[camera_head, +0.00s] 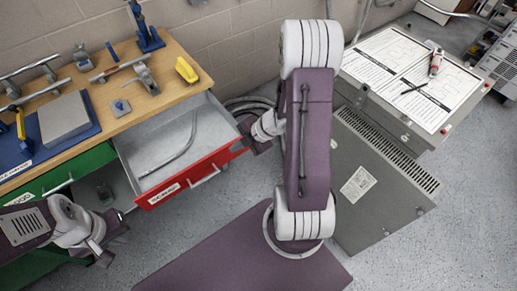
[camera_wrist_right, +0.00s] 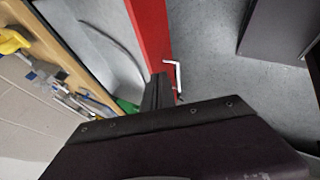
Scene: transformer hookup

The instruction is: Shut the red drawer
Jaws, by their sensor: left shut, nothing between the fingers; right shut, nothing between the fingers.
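The red drawer (camera_head: 229,159) stands open, pulled out of the workbench, with its red front and pale handle (camera_head: 205,178) facing the floor. A bent grey rod (camera_head: 175,154) lies inside it. My right gripper (camera_head: 254,141) is shut and empty at the right end of the drawer, partly hidden by my arm. In the right wrist view the shut fingers (camera_wrist_right: 158,90) are right beside the red front (camera_wrist_right: 152,35), near the handle (camera_wrist_right: 177,78); I cannot tell if they touch. My left gripper (camera_head: 119,222) is shut and empty, left of and below the drawer front.
A green drawer (camera_head: 90,165) sits lower left in the bench, near my left arm. The wooden benchtop (camera_head: 150,100) holds tools and a blue vise (camera_head: 147,30). A grey transformer cabinet (camera_head: 370,190) stands at the right.

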